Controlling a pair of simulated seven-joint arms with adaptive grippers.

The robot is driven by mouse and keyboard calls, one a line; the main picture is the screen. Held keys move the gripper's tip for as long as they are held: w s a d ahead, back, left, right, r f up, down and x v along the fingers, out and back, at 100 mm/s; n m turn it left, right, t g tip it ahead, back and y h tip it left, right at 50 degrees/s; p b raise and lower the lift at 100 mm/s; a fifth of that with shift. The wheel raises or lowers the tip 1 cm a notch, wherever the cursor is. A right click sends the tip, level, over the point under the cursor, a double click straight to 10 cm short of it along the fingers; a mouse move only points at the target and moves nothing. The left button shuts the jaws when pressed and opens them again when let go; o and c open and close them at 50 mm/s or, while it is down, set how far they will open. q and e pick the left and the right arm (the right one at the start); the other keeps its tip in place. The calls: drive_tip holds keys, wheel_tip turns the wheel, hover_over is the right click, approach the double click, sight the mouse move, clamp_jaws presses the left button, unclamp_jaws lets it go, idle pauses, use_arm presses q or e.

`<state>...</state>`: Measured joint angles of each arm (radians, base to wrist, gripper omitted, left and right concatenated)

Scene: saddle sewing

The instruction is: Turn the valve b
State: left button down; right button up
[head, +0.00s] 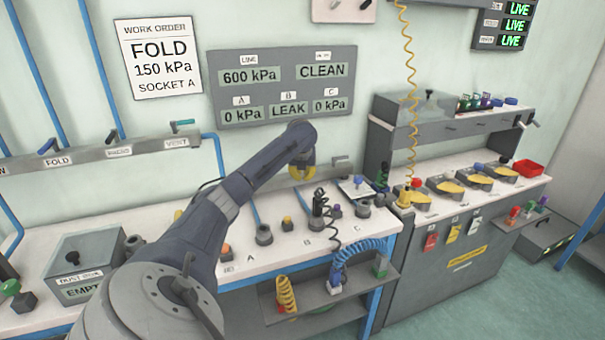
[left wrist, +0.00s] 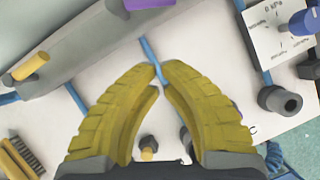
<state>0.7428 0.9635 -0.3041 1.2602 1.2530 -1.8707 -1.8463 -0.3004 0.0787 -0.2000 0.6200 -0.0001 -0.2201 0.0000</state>
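No handle readable as valve b shows. In the left wrist view a grey bar (left wrist: 90,52) at the back of the bench carries a yellow handle (left wrist: 30,66) at left and a purple handle (left wrist: 150,3), cut off at the top edge. Their labels do not show. In the head view my left arm hides most of this bar. My left gripper (head: 302,174) hangs above the back of the bench, its yellow fingers pointing down. In the left wrist view its fingertips (left wrist: 160,72) have a narrow gap with nothing between them. My right gripper is out of view.
Sockets marked A, B and C line the bench; socket C (head: 363,209) stands right of my left gripper. A black coiled-cord tool (head: 319,203) stands near B. A white gauge plate (head: 357,188) lies behind C. The wall panel (head: 282,88) reads B LEAK.

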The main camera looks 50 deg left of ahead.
use_arm(q)
drive_tip(key=x, duration=0.3)
drive_tip(key=shift+f, duration=0.2)
drive_tip(key=shift+w+a+r, duration=0.25)
drive_tip(key=shift+w+a, duration=0.4)
drive_tip(key=shift+a, duration=0.1)
drive_tip(key=shift+w+a+r, duration=0.2)
drive_tip(key=shift+w+a, duration=0.45)
drive_tip(key=shift+a, duration=0.05)
drive_tip(key=shift+w, duration=0.1)
drive_tip(key=w+n, duration=0.1)
drive_tip(key=w+a+n+g+y, duration=0.1)
drive_tip(key=n, duration=0.1)
drive_tip(key=shift+w+n, duration=0.15)
drive_tip(key=shift+n, duration=0.15)
